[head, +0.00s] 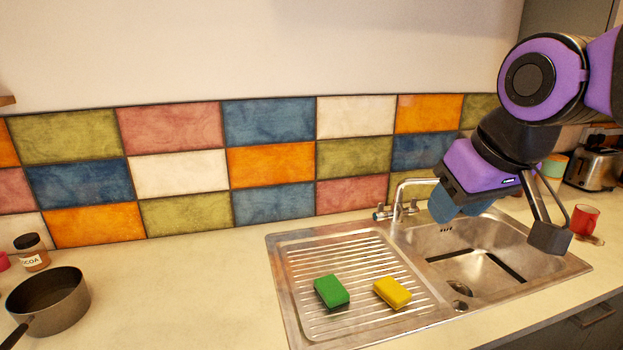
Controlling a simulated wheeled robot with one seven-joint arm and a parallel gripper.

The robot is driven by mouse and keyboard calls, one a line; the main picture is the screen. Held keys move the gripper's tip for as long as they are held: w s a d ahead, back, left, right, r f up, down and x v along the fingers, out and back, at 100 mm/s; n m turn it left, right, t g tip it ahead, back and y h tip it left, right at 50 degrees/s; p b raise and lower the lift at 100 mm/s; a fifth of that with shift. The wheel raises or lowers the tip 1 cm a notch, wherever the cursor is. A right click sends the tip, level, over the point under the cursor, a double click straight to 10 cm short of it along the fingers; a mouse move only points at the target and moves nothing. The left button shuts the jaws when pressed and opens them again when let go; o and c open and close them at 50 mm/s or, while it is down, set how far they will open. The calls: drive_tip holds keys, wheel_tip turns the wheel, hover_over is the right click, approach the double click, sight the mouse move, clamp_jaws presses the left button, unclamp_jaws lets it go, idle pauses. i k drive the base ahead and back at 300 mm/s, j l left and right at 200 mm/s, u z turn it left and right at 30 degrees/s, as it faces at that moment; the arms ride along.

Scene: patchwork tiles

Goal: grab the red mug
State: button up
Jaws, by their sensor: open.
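A red mug (585,221) stands upright on the counter at the right, just past the right end of the sink. It looks red and glassy, and no handle can be made out clearly. My gripper (502,226) is open and hangs over the sink basin, to the left of the mug and apart from it. One dark finger shows at the right, close to the mug in the picture. A blue shape shows at the left of the gripper, and I cannot tell whether it is a finger or something behind it.
A steel sink (372,333) with a tap (402,200) lies below my arm. A green sponge (331,292) and a yellow sponge (392,293) lie on its drainer. A toaster (594,160) stands behind the mug. A pot (48,300) and cocoa jar (31,253) stand at left.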

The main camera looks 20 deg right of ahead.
sight(583, 219)
drive_tip(key=l, duration=2.55)
drive_tip(key=l+z, duration=0.35)
drive_tip(key=l, duration=0.25)
drive_tip(key=i+l+z, duration=0.15)
drive_tip(key=l+z, duration=0.15)
drive_tip(key=l, duration=0.3)
